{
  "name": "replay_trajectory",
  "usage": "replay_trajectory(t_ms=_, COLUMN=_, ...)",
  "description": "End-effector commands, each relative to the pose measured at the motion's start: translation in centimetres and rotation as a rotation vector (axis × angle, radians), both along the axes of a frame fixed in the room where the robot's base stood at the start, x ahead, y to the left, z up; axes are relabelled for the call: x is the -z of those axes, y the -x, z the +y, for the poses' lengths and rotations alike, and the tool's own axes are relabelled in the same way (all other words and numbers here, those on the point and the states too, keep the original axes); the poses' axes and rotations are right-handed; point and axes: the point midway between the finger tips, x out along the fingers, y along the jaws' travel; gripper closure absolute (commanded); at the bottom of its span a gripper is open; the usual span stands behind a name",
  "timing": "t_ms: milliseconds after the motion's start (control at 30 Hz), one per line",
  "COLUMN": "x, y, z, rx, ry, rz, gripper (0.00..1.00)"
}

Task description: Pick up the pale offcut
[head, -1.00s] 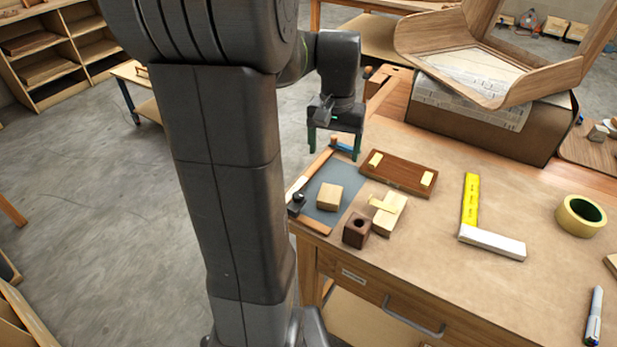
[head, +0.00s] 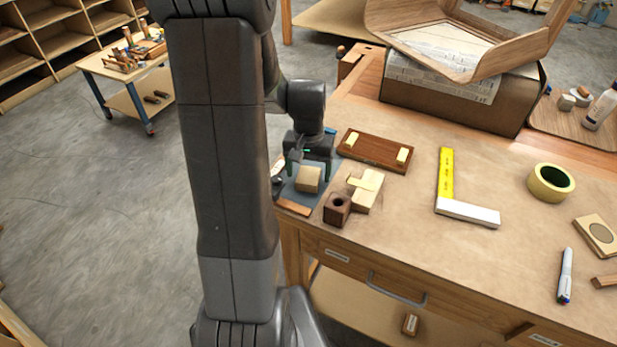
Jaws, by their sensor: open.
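A pale wooden block (head: 308,180), which looks like the pale offcut, sits on a grey mat (head: 299,199) at the table's left end. My gripper (head: 308,167) is open, fingers pointing down, just behind and above the block on the mat in this view. One finger shows at each side of it. I cannot tell whether they touch it or how high they are. My arm hides part of the mat's left side.
A dark block with a hole (head: 337,210) stands close to the right of the mat. A brown wooden board (head: 375,150) with two yellow pieces lies behind. A yellow-bladed square (head: 446,178), a tape roll (head: 551,181) and a marker (head: 566,276) lie further right.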

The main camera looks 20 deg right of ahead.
Motion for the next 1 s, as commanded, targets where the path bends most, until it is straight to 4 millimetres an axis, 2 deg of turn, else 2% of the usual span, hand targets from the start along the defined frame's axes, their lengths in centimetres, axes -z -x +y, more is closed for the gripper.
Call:
replay_trajectory(t_ms=300, x=0.6, y=0.0, z=0.0, rx=0.001, ry=0.0, rz=0.0, gripper=0.24)
replay_trajectory(t_ms=500, x=0.6, y=0.0, z=0.0, rx=0.001, ry=0.0, rz=0.0, gripper=0.63)
replay_trajectory(t_ms=567, x=0.6, y=0.0, z=0.0, rx=0.001, ry=0.0, rz=0.0, gripper=0.73)
replay_trajectory(t_ms=833, x=0.4, y=0.0, z=0.0, rx=0.0, ry=0.001, rz=-0.001, gripper=0.73)
replay_trajectory(t_ms=1000, x=-1.6, y=-0.1, z=-0.1, rx=0.0, ry=0.003, rz=-0.006, gripper=0.73)
